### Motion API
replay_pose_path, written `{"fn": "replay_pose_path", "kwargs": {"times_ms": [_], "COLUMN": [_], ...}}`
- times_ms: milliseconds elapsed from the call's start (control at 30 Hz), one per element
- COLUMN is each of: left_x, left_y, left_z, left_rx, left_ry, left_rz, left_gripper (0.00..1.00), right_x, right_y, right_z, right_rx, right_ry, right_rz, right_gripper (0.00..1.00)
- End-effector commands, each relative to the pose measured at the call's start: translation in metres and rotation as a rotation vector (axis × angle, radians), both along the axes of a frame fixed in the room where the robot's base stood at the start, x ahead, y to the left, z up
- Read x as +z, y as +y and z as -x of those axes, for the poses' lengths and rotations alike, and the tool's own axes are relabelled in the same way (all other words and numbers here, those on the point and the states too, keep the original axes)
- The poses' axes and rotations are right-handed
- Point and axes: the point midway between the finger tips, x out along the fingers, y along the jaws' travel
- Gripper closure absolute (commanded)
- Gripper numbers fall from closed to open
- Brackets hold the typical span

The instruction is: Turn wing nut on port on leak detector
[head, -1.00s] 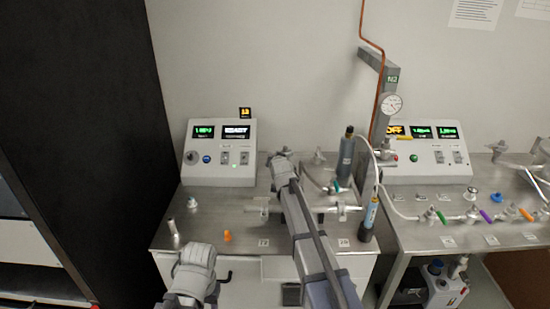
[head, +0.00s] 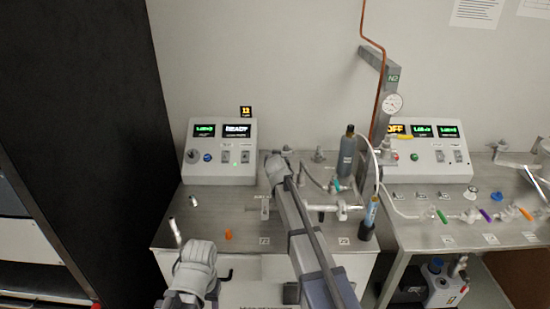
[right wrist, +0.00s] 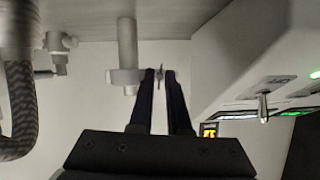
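The leak detector (head: 220,152) is the white panel with green and white displays at the back left of the bench. In the right wrist view a metal port (right wrist: 127,45) has a clamped flange (right wrist: 124,76), and a small wing nut (right wrist: 160,74) stands beside that flange. My right gripper (right wrist: 160,71) is open, its two black fingers on either side of the wing nut with visible gaps. In the head view my right arm covers that gripper and part of the port area. My left gripper (head: 195,272) is low in front of the bench; its fingers are not clear.
An orange piece (head: 228,234) and a metal tube (head: 175,231) are on the bench's left front. A dark bottle (head: 347,155) and hoses stand to the right of my right arm. A toggle switch (right wrist: 263,105) on a panel is right of my right fingers.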

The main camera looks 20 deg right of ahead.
Motion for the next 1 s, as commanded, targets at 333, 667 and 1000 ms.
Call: {"fn": "replay_pose_path", "kwargs": {"times_ms": [333, 667, 1000], "left_x": [0.000, -0.002, -0.011], "left_y": [0.000, 0.000, 0.000], "left_z": [0.000, 0.000, 0.000], "left_rx": [0.000, 0.000, 0.000], "left_ry": [0.000, 0.000, 0.000], "left_rz": [0.000, 0.000, 0.000], "left_gripper": [0.49, 0.49, 0.49], "right_x": [0.000, -0.001, -0.003], "right_y": [-0.001, -0.003, -0.005], "right_z": [0.000, 0.001, 0.001], "right_rx": [0.000, -0.003, -0.003], "right_ry": [0.000, -0.015, -0.094], "right_rz": [-0.001, -0.056, -0.329], "right_gripper": [0.57, 0.57, 0.57]}}
